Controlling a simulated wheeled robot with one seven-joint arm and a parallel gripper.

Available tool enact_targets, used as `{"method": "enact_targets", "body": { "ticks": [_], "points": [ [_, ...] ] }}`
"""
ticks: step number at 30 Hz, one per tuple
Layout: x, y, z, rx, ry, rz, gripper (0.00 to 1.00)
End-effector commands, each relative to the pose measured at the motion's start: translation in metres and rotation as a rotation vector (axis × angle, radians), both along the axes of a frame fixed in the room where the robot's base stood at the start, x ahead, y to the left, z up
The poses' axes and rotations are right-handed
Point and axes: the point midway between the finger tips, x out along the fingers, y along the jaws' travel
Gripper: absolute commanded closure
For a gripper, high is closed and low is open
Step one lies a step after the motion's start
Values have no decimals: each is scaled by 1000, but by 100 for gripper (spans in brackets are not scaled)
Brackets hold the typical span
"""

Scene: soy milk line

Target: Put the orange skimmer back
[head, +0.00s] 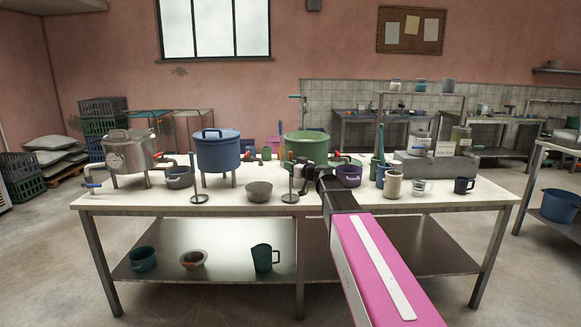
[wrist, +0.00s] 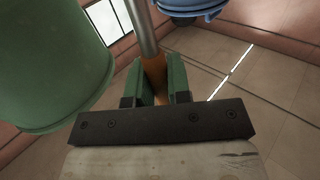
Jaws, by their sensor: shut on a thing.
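In the wrist view, the green fingers of my gripper (wrist: 156,82) are closed on an orange handle (wrist: 154,72), which I take for the skimmer's. A grey metal rod (wrist: 145,30) runs on from the handle to the top edge. The skimmer's far end is out of view. In the head view, my gripper (head: 299,170) is over the table in front of the green pot (head: 306,145); its grip is too small to make out.
On the table (head: 235,205) stand a blue pot (head: 217,152), a steel pot (head: 129,153), a grey bowl (head: 259,191), a purple pot (head: 348,176) and several cups at the right. The front left tabletop is clear.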

Motion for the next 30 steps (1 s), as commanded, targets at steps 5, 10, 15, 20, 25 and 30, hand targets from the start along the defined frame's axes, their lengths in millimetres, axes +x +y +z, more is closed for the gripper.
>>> {"method": "enact_targets", "body": {
  "ticks": [5,10,15,20,25,30],
  "points": [
    [0,0,-1,0,0,0,57],
    [0,0,-1,0,0,0,57],
    [-2,-1,2,0,0,0,57],
    [-21,-17,1,0,0,-2,57],
    [-47,-42,1,0,0,-3,57],
    [-69,-63,1,0,0,-2,57]
  ]
}}
